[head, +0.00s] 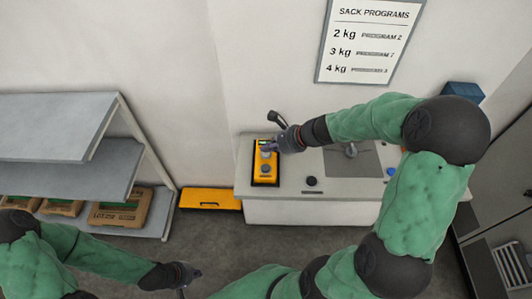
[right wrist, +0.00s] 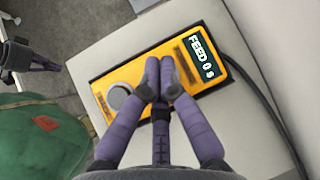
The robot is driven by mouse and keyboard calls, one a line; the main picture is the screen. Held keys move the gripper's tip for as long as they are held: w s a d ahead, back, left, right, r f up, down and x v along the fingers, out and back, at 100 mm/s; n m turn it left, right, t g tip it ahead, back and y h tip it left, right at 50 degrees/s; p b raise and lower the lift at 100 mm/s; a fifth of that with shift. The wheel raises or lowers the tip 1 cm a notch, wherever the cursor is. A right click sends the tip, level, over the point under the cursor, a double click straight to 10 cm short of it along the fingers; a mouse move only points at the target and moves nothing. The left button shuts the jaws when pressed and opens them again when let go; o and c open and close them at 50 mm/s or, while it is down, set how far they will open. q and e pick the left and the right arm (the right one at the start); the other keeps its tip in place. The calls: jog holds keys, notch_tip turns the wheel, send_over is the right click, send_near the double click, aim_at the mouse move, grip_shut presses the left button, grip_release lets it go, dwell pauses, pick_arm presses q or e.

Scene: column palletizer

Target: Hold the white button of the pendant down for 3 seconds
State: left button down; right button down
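The yellow pendant (head: 265,180) lies on the white counter at its left end, on a dark backing. In the right wrist view the pendant (right wrist: 196,103) shows a display (right wrist: 202,58) reading "FEED 0 s" and a round grey button (right wrist: 119,97). My right gripper (right wrist: 160,66) has its purple fingers together over the pendant's middle, with nothing seen between them. The white button is not clearly seen; the fingers cover that middle area. Whether the tips touch the pendant I cannot tell. My left gripper (head: 190,272) is low, over the floor, away from the pendant.
A program sign (head: 368,40) hangs on the wall. A black cable (right wrist: 265,95) runs beside the pendant.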

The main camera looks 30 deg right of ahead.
jog(key=shift+f+b, duration=0.35)
dwell(0.7)
dwell(2.9)
jog(key=shift+r+p, duration=0.75)
jog(key=shift+r, duration=0.1)
notch_tip(320, 180, up, 5)
jog(key=p, duration=0.4)
jog(key=shift+p, duration=0.35)
